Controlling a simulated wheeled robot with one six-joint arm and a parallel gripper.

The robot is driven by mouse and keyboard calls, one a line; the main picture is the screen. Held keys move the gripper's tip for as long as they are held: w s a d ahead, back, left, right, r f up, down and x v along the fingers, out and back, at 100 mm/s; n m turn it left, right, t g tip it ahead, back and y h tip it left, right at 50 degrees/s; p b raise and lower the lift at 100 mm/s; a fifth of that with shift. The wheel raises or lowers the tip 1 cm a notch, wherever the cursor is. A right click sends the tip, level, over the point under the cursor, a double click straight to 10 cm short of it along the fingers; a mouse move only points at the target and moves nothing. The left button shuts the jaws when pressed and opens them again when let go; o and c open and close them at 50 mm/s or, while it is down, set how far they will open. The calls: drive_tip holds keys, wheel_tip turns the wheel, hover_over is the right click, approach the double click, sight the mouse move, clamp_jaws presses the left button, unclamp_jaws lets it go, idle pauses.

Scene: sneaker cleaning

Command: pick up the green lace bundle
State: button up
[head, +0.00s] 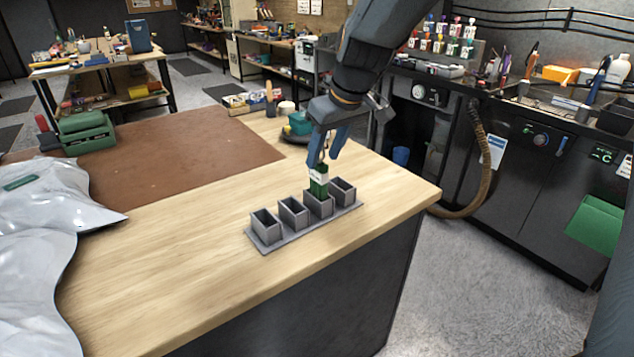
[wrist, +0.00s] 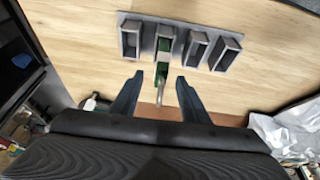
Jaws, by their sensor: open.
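The green lace bundle (head: 319,187) stands upright in one compartment of a grey rack (head: 270,246), third from the left in the head view. It has a pale band near its top, and a thin pale loop rises above it. My gripper (head: 324,161) is open just above the bundle, pointing down. In the wrist view the bundle (wrist: 163,58) sits beyond my open fingertips (wrist: 159,76), and the pale loop reaches back between the fingers. The bundle's lower part is hidden inside the compartment. I cannot tell whether a finger touches the loop.
The rack's other compartments look empty. A brown mat (head: 175,158) covers the table's back left, with a green case (head: 86,133) on it. Silvery bags (head: 45,215) lie at the left. A teal container (head: 299,122) stands behind my gripper. The wooden table (head: 180,265) is clear around the rack.

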sight(322, 162)
drive_tip(key=shift+w+f, duration=0.2)
drive_tip(key=shift+f, duration=0.55)
drive_tip(key=shift+p+x, duration=0.95)
drive_tip(key=shift+x, duration=1.35)
drive_tip(key=shift+s+a, duration=0.1)
drive_tip(key=shift+s, duration=0.1)
clamp_jaws()
